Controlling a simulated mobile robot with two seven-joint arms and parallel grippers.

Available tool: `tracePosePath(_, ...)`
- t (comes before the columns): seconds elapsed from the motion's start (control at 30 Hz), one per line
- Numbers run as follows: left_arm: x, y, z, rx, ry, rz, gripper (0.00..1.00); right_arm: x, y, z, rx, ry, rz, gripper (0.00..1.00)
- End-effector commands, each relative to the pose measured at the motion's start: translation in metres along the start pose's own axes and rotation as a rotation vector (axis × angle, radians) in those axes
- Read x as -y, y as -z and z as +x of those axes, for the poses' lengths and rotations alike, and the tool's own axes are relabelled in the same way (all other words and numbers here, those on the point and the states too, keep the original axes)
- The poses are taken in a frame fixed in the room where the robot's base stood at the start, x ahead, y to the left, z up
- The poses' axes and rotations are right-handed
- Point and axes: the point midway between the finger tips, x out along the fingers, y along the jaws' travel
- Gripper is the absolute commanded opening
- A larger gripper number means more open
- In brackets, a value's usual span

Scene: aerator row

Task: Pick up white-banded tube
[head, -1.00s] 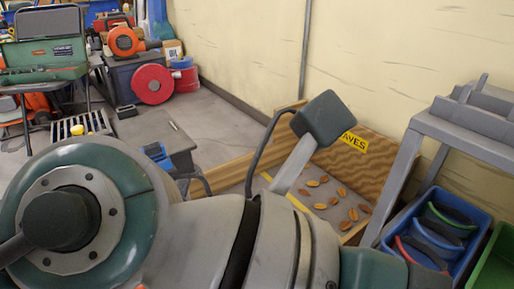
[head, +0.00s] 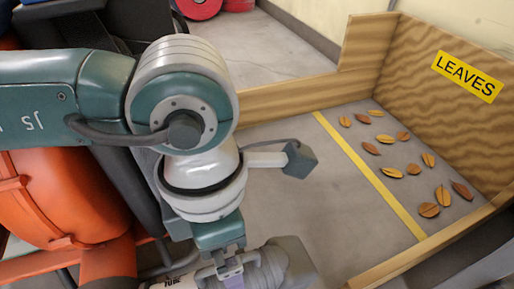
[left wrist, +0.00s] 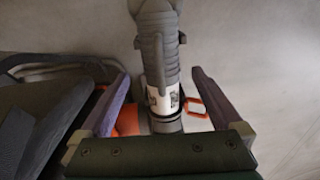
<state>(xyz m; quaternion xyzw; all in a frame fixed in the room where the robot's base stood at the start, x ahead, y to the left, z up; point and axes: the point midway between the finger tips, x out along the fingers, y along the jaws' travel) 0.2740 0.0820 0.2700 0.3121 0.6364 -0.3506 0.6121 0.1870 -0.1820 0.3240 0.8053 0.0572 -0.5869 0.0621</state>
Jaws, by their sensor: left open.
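The white-banded tube (left wrist: 159,50) is a grey, ribbed tube in the left wrist view, with a white band bearing a dark printed code. It runs from the top edge down between my left gripper's fingers. My left gripper (left wrist: 161,78) is open, with one purple-grey finger on each side of the tube. My right gripper is not in view.
An orange ring (left wrist: 196,108) sits beside the tube. A wooden-walled bay (head: 300,92) with a LEAVES sign (head: 467,76) holds several leaves (head: 392,172) behind a yellow floor line (head: 365,170). A large orange machine (head: 60,190) stands at left. Grey floor inside the line is clear.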

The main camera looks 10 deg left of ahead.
Motion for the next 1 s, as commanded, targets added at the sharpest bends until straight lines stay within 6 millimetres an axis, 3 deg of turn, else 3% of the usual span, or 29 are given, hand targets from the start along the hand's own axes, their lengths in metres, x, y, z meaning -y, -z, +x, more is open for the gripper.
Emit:
tracePosePath(0.03, 0.0, 0.0, 0.015, 0.001, 0.001, 0.0, 1.0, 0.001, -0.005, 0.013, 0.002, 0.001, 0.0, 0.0)
tracePosePath(0.27, 0.001, -0.001, 0.028, 0.003, 0.002, 0.0, 1.0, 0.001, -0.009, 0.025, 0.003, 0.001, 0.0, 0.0)
tracePosePath(0.57, 0.002, 0.0, 0.069, 0.003, 0.003, -0.001, 1.0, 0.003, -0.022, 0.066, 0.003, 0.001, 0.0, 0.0)
tracePosePath(0.83, 0.003, 0.0, 0.068, 0.004, 0.003, -0.001, 1.0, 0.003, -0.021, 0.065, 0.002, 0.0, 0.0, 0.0)
tracePosePath(1.0, 0.003, 0.0, 0.068, 0.004, 0.003, -0.001, 0.82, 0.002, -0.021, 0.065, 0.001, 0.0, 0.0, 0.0)
